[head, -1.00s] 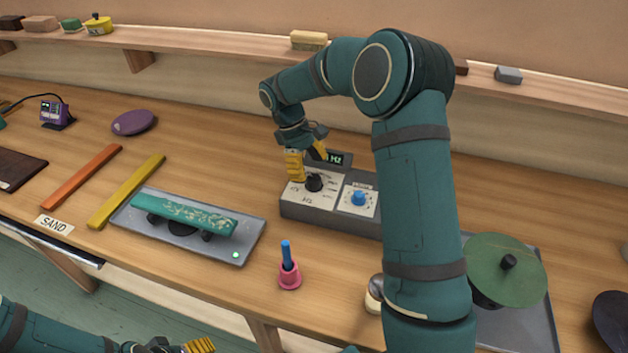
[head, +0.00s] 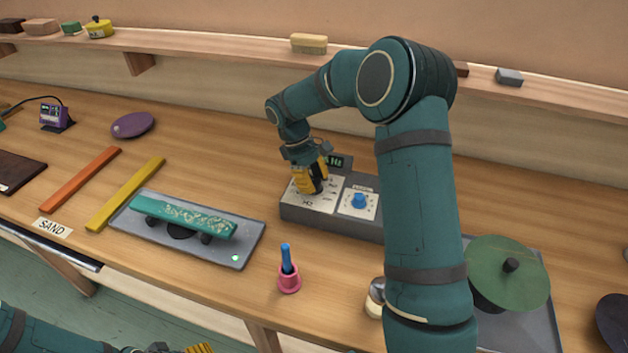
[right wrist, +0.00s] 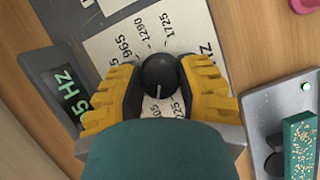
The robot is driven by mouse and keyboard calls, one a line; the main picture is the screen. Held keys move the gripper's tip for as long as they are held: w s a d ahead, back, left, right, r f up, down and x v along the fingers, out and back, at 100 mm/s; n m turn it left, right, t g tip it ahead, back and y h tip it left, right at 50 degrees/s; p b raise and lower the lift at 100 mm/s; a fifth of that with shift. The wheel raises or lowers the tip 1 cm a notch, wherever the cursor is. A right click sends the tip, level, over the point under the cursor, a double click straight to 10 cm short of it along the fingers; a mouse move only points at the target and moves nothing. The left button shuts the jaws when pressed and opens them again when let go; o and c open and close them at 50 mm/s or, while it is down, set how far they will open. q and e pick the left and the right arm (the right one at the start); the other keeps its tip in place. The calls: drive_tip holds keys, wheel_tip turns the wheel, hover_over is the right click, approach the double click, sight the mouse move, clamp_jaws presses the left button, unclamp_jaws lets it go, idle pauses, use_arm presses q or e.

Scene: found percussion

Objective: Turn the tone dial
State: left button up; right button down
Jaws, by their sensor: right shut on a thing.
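The tone dial is a black knob (right wrist: 159,73) on a white panel with Hz numbers around it. Its white pointer line points toward the bottom of the right wrist view. My right gripper (head: 313,186) is shut on this knob, one yellow finger on each side; the fingers hide the knob in the head view. The dial sits on the left part of a grey box (head: 300,216). A green readout (right wrist: 72,88) beside it shows "5 Hz" at its end, the rest hidden. My left gripper (head: 200,349) is cut off at the bottom edge.
A blue knob (head: 358,201) stands right of the dial on the same box. A green bar (head: 185,215) lies over a grey tray (head: 245,240). A blue-handled tool stands in a pink holder (head: 289,282) in front. A green disc (head: 520,275) is at right.

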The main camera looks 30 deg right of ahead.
drive_tip(key=shift+s, duration=0.1)
drive_tip(key=shift+m+y+p, duration=0.5)
drive_tip(key=shift+m+p, duration=0.5)
drive_tip(key=shift+m, duration=0.3)
drive_tip(key=shift+f+m+g+y+p, duration=0.15)
drive_tip(key=shift+m+y+p, duration=0.25)
drive_tip(key=shift+m, duration=0.4)
drive_tip(key=shift+r+m+g+y+p, duration=0.15)
drive_tip(key=shift+m+y+p, duration=0.2)
drive_tip(key=shift+m, duration=0.45)
drive_tip(key=shift+f, duration=0.15)
drive_tip(key=c, duration=0.6)
unclamp_jaws()
drive_tip(key=v, duration=1.2)
drive_tip(key=shift+a, duration=0.1)
